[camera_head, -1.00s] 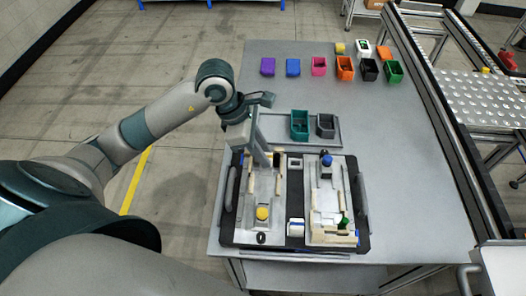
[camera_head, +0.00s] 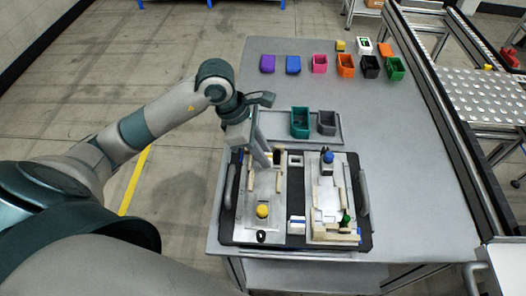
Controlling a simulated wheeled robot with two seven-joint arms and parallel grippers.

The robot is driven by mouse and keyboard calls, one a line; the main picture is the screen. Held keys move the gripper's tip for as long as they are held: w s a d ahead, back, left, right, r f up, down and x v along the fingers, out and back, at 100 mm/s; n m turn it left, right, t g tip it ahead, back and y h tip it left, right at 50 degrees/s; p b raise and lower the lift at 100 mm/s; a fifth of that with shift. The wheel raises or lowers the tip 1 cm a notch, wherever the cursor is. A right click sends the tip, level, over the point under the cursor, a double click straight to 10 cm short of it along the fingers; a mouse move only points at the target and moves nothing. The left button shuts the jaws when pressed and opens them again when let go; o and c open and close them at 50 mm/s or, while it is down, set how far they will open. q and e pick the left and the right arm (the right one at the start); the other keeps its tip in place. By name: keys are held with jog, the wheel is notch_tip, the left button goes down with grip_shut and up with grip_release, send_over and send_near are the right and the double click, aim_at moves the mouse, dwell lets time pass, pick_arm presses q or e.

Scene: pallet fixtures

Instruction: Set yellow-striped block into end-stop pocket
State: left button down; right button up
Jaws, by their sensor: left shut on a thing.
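My left gripper (camera_head: 265,161) comes in from the left and points down over the upper part of the left fixture plate (camera_head: 257,190). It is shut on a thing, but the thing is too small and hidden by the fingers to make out. No yellow stripes are readable anywhere, so I cannot pick out the yellow-striped block. The left plate has pale wooden strips along its sides and a yellow knob (camera_head: 262,211) near its front. I cannot tell which recess is the end-stop pocket. My right gripper is not in view.
A right fixture plate (camera_head: 326,222) with a blue-topped part (camera_head: 327,158) shares the black pallet (camera_head: 226,214). A blue-and-white block (camera_head: 297,223) lies between the plates. Teal (camera_head: 300,122) and grey (camera_head: 326,122) bins stand behind. Coloured bins line the back; the table's right side is clear.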

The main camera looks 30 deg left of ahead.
pick_arm(q)
jog(key=shift+f, duration=0.2)
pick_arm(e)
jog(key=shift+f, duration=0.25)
pick_arm(q)
jog(key=c, duration=1.5)
grip_release()
jog(key=shift+o, duration=0.2)
jog(key=shift+r, duration=0.1)
jog(key=shift+a+r+b, duration=0.25)
jog(key=shift+r+b, duration=0.05)
jog(key=shift+r, duration=0.15)
jog(key=b+v, duration=0.2)
jog(key=v, duration=1.4)
jog(key=shift+s+b, duration=0.2)
jog(key=shift+b, duration=0.2)
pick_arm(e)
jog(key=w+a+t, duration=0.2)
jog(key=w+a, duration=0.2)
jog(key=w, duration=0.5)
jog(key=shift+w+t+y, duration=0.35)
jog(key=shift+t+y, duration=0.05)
pick_arm(q)
jog(key=shift+a+r, duration=0.1)
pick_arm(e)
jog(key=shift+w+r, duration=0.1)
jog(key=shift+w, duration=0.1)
